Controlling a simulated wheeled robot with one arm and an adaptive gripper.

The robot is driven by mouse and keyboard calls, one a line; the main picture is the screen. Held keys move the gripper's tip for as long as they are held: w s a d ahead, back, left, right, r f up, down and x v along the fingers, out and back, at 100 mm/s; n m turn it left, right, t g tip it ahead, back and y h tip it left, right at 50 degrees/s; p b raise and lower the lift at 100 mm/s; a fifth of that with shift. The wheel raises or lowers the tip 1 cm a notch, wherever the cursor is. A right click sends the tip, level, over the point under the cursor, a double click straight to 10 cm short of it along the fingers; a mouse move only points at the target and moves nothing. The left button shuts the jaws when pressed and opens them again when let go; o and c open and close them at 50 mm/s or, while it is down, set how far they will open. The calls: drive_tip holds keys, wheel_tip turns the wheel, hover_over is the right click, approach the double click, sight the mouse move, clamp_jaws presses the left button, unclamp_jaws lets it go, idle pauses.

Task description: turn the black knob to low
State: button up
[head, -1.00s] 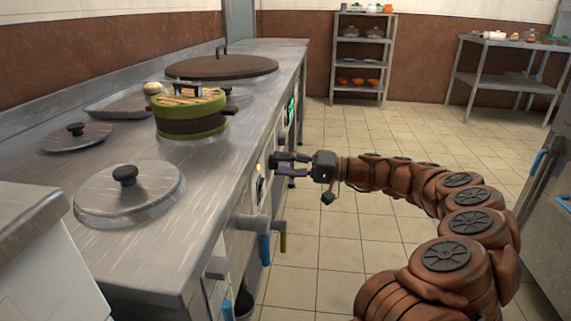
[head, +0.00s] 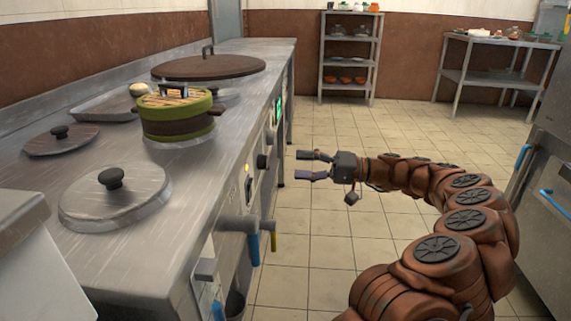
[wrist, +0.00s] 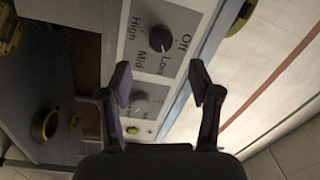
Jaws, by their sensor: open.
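The black knob (head: 262,161) sits on the stove's front panel in the head view. In the wrist view the black knob (wrist: 160,38) is on a light dial plate (wrist: 181,22) lettered Off, Low, Mid and High. A small light mark shows on the knob's edge on the Low side, but its exact aim is hard to read. My gripper (head: 302,165) is open and empty, right of the knob and apart from it, fingers facing the panel. In the wrist view the fingertips (wrist: 163,80) are spread below the knob, with nothing between them.
A second, greyish dial (wrist: 140,103) lies lower on the panel. A blue-tipped handle (head: 252,242) juts from the stove front. A green steamer (head: 176,120) and a round lid (head: 115,198) stand on the counter. The tiled floor (head: 325,225) is clear.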

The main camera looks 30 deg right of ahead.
drive_tip(key=shift+v, duration=2.15)
drive_tip(key=shift+s, duration=0.1)
